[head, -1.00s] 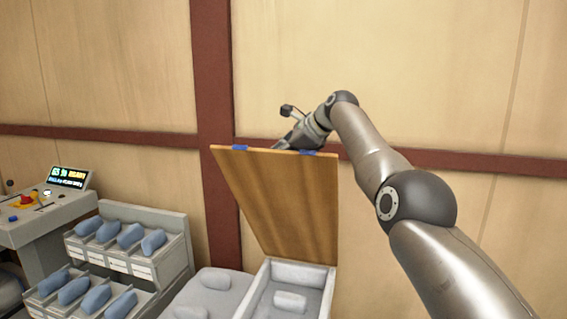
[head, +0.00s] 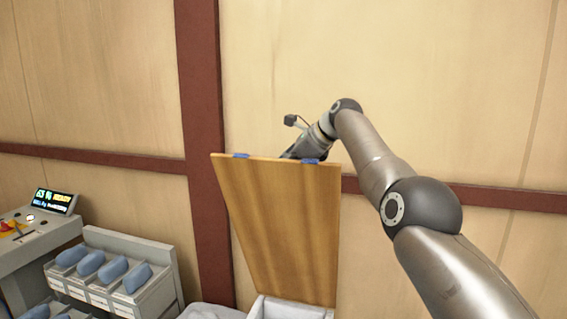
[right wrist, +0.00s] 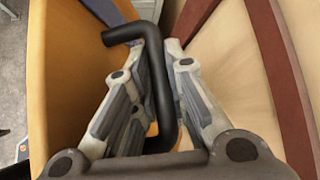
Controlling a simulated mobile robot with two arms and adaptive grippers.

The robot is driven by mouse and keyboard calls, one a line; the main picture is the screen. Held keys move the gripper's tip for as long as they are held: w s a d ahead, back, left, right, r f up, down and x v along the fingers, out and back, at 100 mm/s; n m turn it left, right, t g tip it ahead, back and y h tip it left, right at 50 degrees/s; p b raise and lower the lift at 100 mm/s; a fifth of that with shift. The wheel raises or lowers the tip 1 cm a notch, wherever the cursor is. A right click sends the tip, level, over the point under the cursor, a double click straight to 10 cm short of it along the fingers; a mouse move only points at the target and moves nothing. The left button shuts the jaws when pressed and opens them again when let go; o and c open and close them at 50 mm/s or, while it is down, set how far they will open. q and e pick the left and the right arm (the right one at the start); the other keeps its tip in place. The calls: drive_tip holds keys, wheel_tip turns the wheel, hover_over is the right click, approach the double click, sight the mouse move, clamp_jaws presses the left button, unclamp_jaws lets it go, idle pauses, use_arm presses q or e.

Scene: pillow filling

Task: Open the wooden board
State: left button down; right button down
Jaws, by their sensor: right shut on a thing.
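The wooden board (head: 285,230) stands raised on the pale box (head: 285,308), nearly upright, with two blue marks on its top edge. My right gripper (head: 300,153) is behind the board's top edge, and its fingertips are hidden there in the head view. In the right wrist view the right gripper (right wrist: 150,95) is shut on a black bent handle (right wrist: 155,75) beside the board's orange-brown face (right wrist: 75,65). My left gripper is not in view.
A wall with dark red beams (head: 205,150) stands close behind the board and my right arm. A grey rack (head: 140,275) with several blue pillows and a control console (head: 40,235) stand at the left.

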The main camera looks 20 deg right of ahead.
drive_tip(key=shift+d+f, duration=0.1)
drive_tip(key=shift+f, duration=0.05)
idle(0.3)
drive_tip(key=c, duration=1.5)
unclamp_jaws()
drive_tip(key=shift+w, duration=0.15)
drive_tip(key=shift+o, duration=0.2)
